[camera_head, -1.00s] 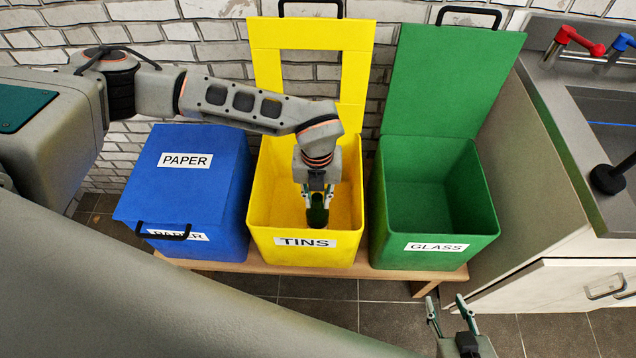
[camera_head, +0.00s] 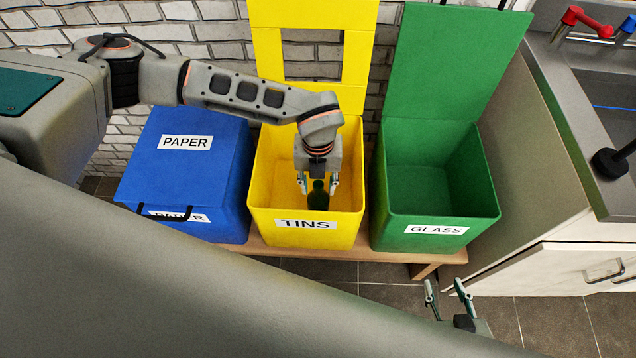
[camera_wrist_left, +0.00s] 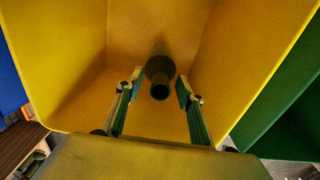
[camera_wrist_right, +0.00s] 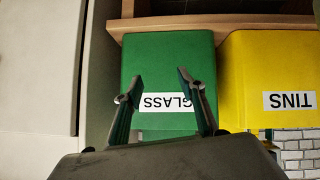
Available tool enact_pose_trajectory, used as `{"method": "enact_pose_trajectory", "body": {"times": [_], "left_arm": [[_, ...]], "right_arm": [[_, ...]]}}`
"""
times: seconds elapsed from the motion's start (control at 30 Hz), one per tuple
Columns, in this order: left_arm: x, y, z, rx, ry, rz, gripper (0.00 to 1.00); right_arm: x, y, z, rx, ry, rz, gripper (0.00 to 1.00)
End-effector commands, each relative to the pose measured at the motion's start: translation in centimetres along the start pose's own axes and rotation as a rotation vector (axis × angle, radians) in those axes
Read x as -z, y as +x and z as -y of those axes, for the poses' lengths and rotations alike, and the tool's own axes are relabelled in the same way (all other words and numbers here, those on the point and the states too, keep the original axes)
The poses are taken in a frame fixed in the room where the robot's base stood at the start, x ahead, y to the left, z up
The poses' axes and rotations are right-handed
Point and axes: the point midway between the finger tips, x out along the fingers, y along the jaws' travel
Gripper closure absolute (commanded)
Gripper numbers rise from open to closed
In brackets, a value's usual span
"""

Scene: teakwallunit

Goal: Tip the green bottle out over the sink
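The dark green bottle (camera_head: 318,198) is inside the yellow TINS bin (camera_head: 305,238), upright or nearly so. In the left wrist view the bottle (camera_wrist_left: 160,80) shows its round mouth towards the camera. My left gripper (camera_head: 318,184) reaches down into the bin. Its fingers (camera_wrist_left: 159,88) are open, one on each side of the bottle, with visible gaps. The bottle's base is hard to make out. The sink (camera_head: 578,115) is at the right edge, partly cut off. My right gripper (camera_head: 448,290) is open and empty, in front of the green GLASS bin (camera_wrist_right: 175,60).
A closed blue PAPER bin (camera_head: 180,185) stands left of the yellow bin. The green bin (camera_head: 435,232) stands open to the right, its lid upright. A wooden bench (camera_head: 390,254) carries the bins.

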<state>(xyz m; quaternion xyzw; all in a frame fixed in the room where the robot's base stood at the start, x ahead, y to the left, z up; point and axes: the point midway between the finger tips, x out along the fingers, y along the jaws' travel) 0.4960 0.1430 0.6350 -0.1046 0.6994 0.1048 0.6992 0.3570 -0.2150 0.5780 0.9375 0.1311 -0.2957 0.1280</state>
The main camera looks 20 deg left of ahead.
Motion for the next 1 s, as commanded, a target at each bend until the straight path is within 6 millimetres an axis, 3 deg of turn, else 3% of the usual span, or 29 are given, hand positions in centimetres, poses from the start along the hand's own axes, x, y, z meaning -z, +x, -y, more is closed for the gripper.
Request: {"method": "enact_pose_trajectory", "body": {"times": [0.23, 0.43, 0.6, 0.8, 1.0], "left_arm": [[0.1, 0.7, 0.0, -0.001, 0.001, -0.005, 0.62], [-0.2, -3.9, -0.3, 0.002, -0.001, 0.007, 0.62], [-0.1, -6.3, -0.7, 0.002, 0.0, 0.005, 0.62], [0.0, -7.6, -0.8, 0.001, 0.0, 0.001, 0.62], [0.1, -7.6, -0.8, 0.0, 0.0, 0.0, 0.62]], "right_arm": [[-1.9, 0.3, 0.6, 0.007, -0.002, 0.026, 0.6], [0.9, -0.2, -0.3, -0.005, -0.004, -0.01, 0.6], [1.7, -0.4, -0.4, -0.005, 0.006, -0.025, 0.6], [0.8, -0.3, 0.0, 0.002, 0.009, -0.008, 0.6], [0.6, -0.4, 0.1, 0.005, 0.01, -0.004, 0.6]]}}
